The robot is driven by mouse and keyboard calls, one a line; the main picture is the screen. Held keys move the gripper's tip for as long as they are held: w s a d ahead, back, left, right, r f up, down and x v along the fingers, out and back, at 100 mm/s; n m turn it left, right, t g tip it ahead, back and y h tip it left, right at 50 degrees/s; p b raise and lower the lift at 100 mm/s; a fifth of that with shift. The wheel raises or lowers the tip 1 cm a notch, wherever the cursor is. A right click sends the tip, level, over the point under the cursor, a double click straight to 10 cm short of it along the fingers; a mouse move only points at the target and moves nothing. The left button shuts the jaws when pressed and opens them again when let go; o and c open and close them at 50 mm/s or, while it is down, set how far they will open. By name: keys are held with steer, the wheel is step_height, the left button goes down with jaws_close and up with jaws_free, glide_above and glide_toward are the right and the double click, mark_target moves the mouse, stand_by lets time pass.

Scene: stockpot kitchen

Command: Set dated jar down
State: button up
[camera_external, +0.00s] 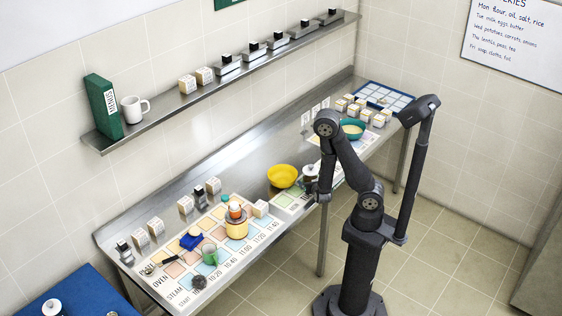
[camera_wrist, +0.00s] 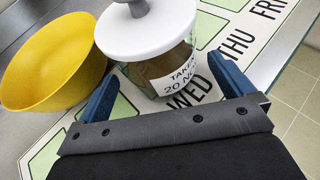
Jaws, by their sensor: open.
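The dated jar (camera_wrist: 163,67) has a wide white lid with a knob and a paper label reading in part "20 NO". It stands on the day mat (camera_wrist: 231,45), beside the printed word WED; the square under it is mostly hidden. My gripper (camera_wrist: 168,86) is open, its blue fingers apart on the near left and near right of the jar. I cannot tell whether either finger touches it.
A yellow bowl (camera_wrist: 55,62) stands close left of the jar, near my left finger. The counter's front edge lies to the right in the wrist view. A teal bowl (camera_external: 352,129) and several small boxes (camera_external: 362,110) are farther right; the time chart (camera_external: 205,285) is left.

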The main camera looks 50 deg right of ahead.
mark_target(311, 166)
steer(key=shift+x, duration=1.65)
steer(key=shift+c, duration=0.5)
steer(key=c, duration=1.4)
steer(key=shift+r, duration=0.15)
steer(key=shift+r, duration=4.95)
